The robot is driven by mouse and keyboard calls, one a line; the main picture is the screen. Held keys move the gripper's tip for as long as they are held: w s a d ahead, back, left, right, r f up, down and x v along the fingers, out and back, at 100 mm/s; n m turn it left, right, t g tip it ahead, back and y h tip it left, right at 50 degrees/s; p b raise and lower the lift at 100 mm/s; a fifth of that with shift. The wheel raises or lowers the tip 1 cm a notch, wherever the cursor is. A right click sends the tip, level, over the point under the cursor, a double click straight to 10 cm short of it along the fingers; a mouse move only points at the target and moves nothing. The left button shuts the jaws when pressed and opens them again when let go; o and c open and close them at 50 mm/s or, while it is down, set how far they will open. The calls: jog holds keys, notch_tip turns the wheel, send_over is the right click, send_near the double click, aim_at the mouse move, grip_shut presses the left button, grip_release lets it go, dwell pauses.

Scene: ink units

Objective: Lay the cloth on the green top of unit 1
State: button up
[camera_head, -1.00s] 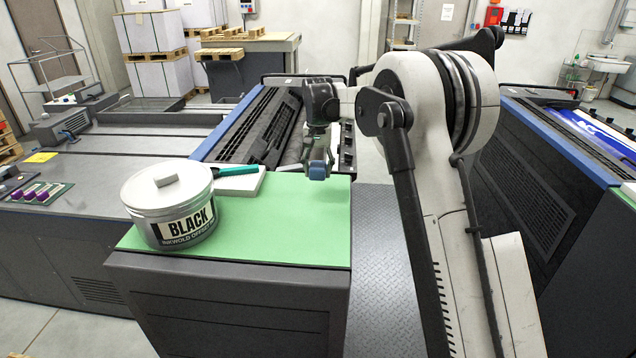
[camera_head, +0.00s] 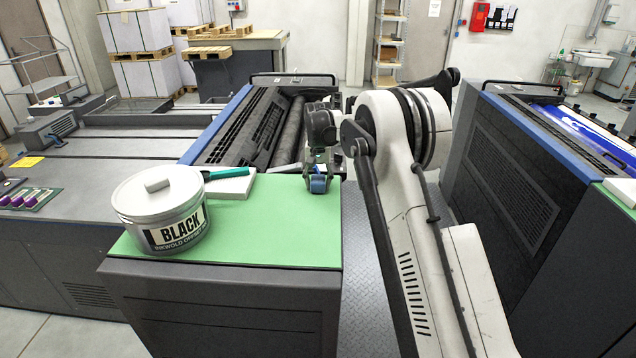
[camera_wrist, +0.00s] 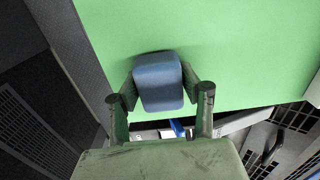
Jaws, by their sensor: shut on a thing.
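A folded blue cloth (camera_wrist: 158,82) is between the fingers of my gripper (camera_wrist: 160,92), which is shut on it. In the head view the cloth (camera_head: 318,185) is at the far right part of the green top (camera_head: 255,225) of the unit, with my gripper (camera_head: 318,176) just above it. In the wrist view the green top (camera_wrist: 225,45) lies right behind the cloth, with a small shadow beside it. I cannot tell whether the cloth touches the top.
A large tin marked BLACK (camera_head: 160,210) with a small pale block (camera_head: 157,184) on its lid stands at the left of the green top. A white pad (camera_head: 232,186) and a teal-handled tool (camera_head: 225,173) lie behind it. The top's front right is clear.

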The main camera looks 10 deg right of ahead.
jog(key=shift+f, duration=0.15)
jog(key=o, duration=1.3)
